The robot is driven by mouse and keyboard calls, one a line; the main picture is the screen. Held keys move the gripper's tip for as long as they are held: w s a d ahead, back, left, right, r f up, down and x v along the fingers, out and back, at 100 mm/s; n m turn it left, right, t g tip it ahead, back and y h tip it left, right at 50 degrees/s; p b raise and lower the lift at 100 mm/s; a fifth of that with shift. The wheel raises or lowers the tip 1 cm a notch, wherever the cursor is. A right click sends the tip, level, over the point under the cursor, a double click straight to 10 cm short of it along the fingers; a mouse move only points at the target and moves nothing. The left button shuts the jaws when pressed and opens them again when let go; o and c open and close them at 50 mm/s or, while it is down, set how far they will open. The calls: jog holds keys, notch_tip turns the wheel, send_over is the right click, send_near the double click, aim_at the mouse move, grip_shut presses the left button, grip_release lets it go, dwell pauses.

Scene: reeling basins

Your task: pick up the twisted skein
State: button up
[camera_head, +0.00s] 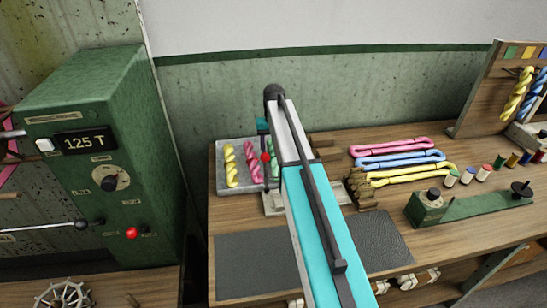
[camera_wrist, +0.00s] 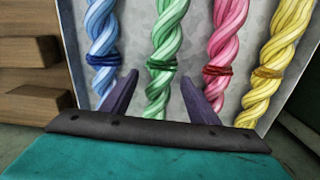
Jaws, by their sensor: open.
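Several twisted skeins lie side by side in a grey tray (camera_head: 222,190). The yellow skein (camera_head: 230,165) and pink skein (camera_head: 252,162) show clearly in the head view; my arm covers much of the rest. The wrist view shows the blue skein (camera_wrist: 103,40), green skein (camera_wrist: 160,60), pink skein (camera_wrist: 228,45) and yellow skein (camera_wrist: 278,55), each with a tied band. My gripper (camera_wrist: 161,80) is open over the tray, one finger to each side of the green skein. I cannot tell whether the fingers touch it.
Looped pink, blue and yellow hanks (camera_head: 400,160) lie on the bench right of my arm. A green winder (camera_head: 430,205) and several thread spools (camera_head: 484,172) stand farther right. Wooden blocks (camera_wrist: 28,103) flank the tray. A green machine cabinet (camera_head: 110,160) stands left.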

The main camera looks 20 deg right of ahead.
dwell(0.3)
jog(key=c, duration=1.2)
jog(key=shift+o, duration=0.2)
jog(key=shift+r, duration=0.2)
notch_tip(320, 180, up, 10)
jog(key=b, duration=0.2)
jog(key=shift+f, duration=0.15)
